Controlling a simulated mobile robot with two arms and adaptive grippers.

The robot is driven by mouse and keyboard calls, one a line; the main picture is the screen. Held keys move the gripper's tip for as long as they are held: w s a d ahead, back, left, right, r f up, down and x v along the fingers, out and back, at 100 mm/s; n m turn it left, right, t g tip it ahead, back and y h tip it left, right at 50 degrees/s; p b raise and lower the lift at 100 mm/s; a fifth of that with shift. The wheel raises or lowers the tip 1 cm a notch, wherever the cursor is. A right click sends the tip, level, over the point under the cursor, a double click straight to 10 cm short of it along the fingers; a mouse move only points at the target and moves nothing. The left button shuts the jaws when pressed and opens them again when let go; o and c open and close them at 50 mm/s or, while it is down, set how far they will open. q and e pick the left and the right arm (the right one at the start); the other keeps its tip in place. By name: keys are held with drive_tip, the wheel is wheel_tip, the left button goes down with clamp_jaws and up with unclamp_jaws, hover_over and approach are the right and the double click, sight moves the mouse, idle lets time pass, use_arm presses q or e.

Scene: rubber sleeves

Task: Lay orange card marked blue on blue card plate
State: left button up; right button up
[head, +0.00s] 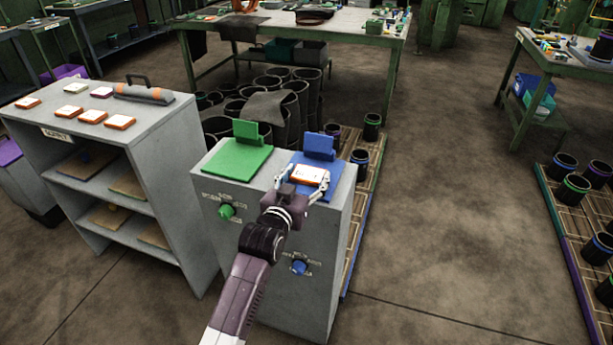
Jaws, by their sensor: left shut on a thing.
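My left gripper (304,187) is over the blue card plate (327,185) on top of a grey stand. Its fingers are shut on an orange-edged card with a white face (309,176). The card lies level over the blue plate, in front of the plate's upright blue back piece (319,146). I cannot tell whether the card touches the plate. A blue mark on the card is too small to make out. My right gripper is not in view.
A green card plate (234,162) sits left of the blue one. Black sleeves stand on pallets behind and at right. Open floor (450,220) lies right of the stand.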

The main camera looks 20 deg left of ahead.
use_arm(q)
drive_tip(key=o, duration=1.1)
drive_tip(key=shift+f, duration=0.1)
drive_tip(key=shift+o, duration=0.2)
drive_tip(key=shift+s, duration=0.1)
drive_tip(key=s+r, duration=0.2)
drive_tip(key=s, duration=0.9)
drive_tip(key=shift+s+a, duration=0.2)
drive_tip(key=shift+s, duration=0.15)
